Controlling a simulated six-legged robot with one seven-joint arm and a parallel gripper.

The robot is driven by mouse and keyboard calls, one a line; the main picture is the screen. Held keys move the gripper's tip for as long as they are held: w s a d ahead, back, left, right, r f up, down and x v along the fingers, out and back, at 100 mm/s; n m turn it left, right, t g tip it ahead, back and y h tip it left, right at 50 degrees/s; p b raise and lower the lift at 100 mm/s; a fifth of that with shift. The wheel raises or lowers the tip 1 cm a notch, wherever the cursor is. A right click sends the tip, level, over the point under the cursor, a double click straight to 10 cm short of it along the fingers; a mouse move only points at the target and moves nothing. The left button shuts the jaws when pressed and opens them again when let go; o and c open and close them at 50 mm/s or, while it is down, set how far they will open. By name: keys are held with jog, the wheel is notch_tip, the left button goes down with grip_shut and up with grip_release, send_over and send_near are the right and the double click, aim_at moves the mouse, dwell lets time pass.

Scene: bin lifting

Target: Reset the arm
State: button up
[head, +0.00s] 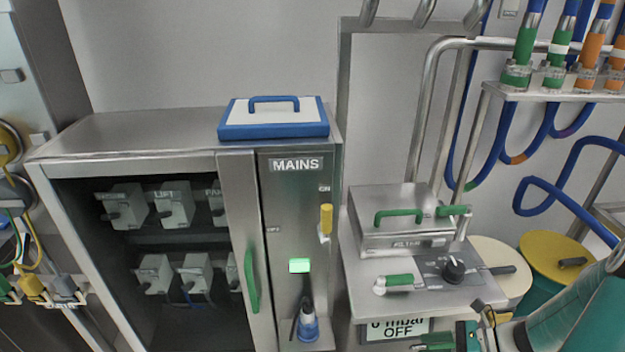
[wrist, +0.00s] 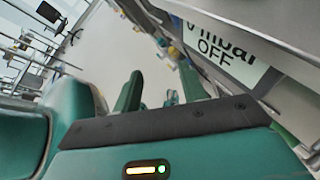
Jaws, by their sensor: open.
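My arm (head: 585,310) enters the head view from the lower right, teal and grey. My gripper (head: 440,338) is at the bottom edge, in front of the filter bench and partly cut off. In the wrist view my gripper (wrist: 162,88) has two green fingers standing apart, with nothing held between them. The "0 mbar OFF" sign (head: 398,328) is close to the gripper, and it also shows large and tilted in the wrist view (wrist: 222,58).
The filter bench (head: 440,300) carries a lidded box (head: 398,236), a green handle and a black knob. The mains cabinet (head: 130,130) stands left, with a blue-rimmed lid (head: 273,122) on top.

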jog(key=s+a+r+n+h, duration=0.2)
jog(key=a+r+n+h, duration=0.2)
jog(key=r+n, duration=0.4)
jog(key=s+a+r+n+t+h, duration=0.1)
jog(key=s+a+r+n+h, duration=0.2)
jog(key=r+n, duration=0.6)
jog(key=s+a+r+n+h, duration=0.3)
jog(key=a+r+n+h, duration=0.2)
jog(key=r+n, duration=0.3)
jog(key=shift+a+r+n+t, duration=0.3)
jog(key=shift+a+r, duration=0.25)
jog(key=shift+a, duration=0.2)
jog(key=shift+c, duration=0.6)
jog(key=shift+d, duration=0.15)
